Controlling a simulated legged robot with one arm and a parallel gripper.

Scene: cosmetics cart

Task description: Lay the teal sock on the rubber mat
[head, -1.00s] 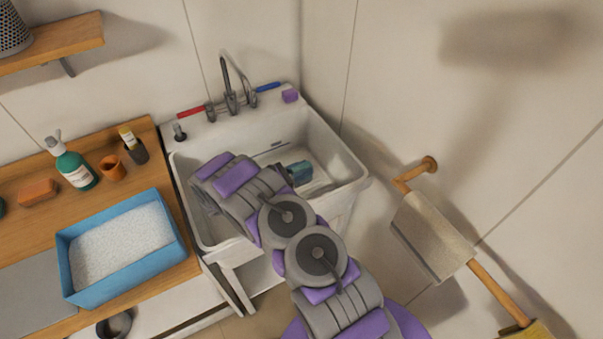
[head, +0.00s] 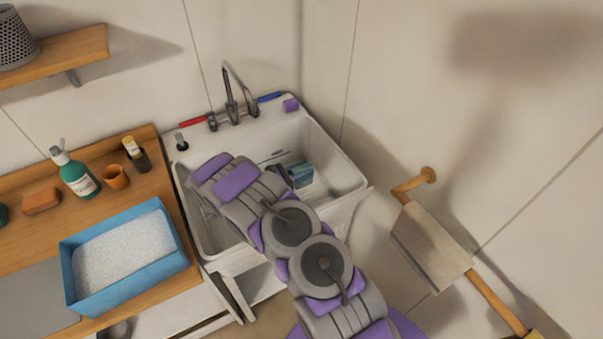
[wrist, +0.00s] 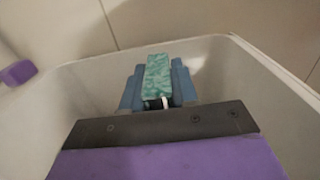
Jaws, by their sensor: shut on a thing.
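The teal sock (wrist: 158,75) shows in the wrist view as a mottled teal strip between the two blue fingers of my gripper (wrist: 158,88). My gripper is shut on it, inside the white sink basin (head: 338,168). In the head view my gripper (head: 299,174) is partly hidden behind my arm, and the sock is hard to tell from the fingers. A flat grey surface (head: 35,300) at the lower left of the wooden counter may be the rubber mat; it is cut off by the frame edge.
The sink's walls surround my gripper, and a faucet (head: 232,100) stands behind it. A blue tray of white granules (head: 75,285) sits on the counter beside the grey surface. A green bottle (head: 77,178), an orange cup (head: 115,177) and a soap bar (head: 41,201) stand behind it.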

